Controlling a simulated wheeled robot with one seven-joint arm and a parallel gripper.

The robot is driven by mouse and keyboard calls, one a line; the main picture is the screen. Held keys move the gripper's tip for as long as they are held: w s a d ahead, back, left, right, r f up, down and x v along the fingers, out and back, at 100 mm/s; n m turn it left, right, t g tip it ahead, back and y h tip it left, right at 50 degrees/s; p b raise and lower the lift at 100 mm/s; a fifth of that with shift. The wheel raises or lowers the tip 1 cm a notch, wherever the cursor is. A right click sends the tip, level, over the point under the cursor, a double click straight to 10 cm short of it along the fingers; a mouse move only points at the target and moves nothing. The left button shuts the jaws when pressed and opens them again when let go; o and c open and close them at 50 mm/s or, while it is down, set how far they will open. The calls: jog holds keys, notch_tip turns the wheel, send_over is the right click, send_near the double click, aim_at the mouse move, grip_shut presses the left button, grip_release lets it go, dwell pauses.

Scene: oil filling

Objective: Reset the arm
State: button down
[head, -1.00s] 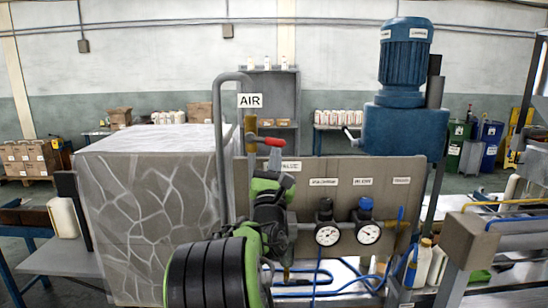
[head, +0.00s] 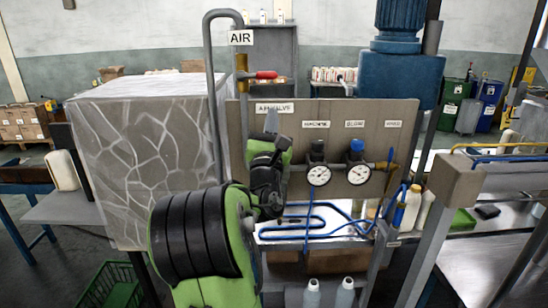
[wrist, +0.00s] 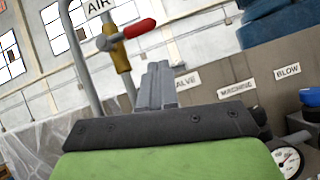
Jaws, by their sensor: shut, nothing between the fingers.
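My gripper (head: 271,120) shows as grey fingers at the end of my green and black arm in the head view. The closed fingers also stand up in the middle of the wrist view (wrist: 157,86). They are shut with nothing between them. A brass air valve with a red handle (head: 265,75) sits on the grey pipe under the AIR sign (head: 241,38). The red handle (wrist: 139,28) points right and lies above and left of the fingertips in the wrist view, apart from them. My arm hides part of the panel below.
The grey panel (head: 228,140) carries two gauges (head: 318,174) and labels right of my arm. A large grey marbled box (head: 145,150) stands left. A green crate (head: 112,285) is at bottom left.

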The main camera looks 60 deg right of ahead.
jog(key=b+v, duration=0.1)
jog(key=v, duration=0.2)
jog(key=b+v, duration=0.2)
jog(key=v, duration=0.1)
jog(key=shift+w+d+f, duration=0.1)
jog(key=shift+d+f, duration=0.15)
jog(key=shift+f, duration=0.05)
